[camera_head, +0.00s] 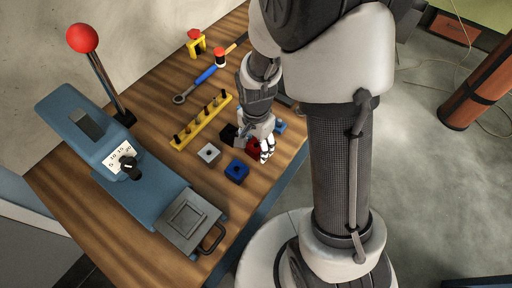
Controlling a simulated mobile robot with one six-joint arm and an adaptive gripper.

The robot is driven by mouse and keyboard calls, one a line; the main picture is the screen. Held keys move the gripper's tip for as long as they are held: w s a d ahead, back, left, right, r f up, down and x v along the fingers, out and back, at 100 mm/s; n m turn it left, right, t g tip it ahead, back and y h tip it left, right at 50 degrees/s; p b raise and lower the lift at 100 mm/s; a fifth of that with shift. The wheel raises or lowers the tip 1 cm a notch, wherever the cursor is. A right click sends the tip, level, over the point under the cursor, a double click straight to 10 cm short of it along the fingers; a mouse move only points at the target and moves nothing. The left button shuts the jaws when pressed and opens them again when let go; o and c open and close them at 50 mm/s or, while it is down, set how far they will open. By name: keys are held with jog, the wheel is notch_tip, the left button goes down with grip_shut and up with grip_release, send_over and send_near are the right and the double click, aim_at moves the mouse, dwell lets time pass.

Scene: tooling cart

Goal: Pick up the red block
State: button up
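The red block (253,147) lies on the wooden cart top, toward its right edge. My gripper (266,151) is low over the cart top, right at the red block, and its white fingers cover part of the block. The fingers are small in the picture, so I cannot tell whether they are open, shut or touching the block.
Close by are a blue block (237,170), a grey block (209,153), a black block (229,133) and a lighter blue block (279,126). A yellow pegged rack (203,121) and a blue-handled tool (206,75) lie behind. A blue lever machine (135,165) stands left.

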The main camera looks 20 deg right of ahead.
jog(key=c, duration=1)
jog(key=shift+r, duration=0.1)
jog(key=shift+c, duration=0.2)
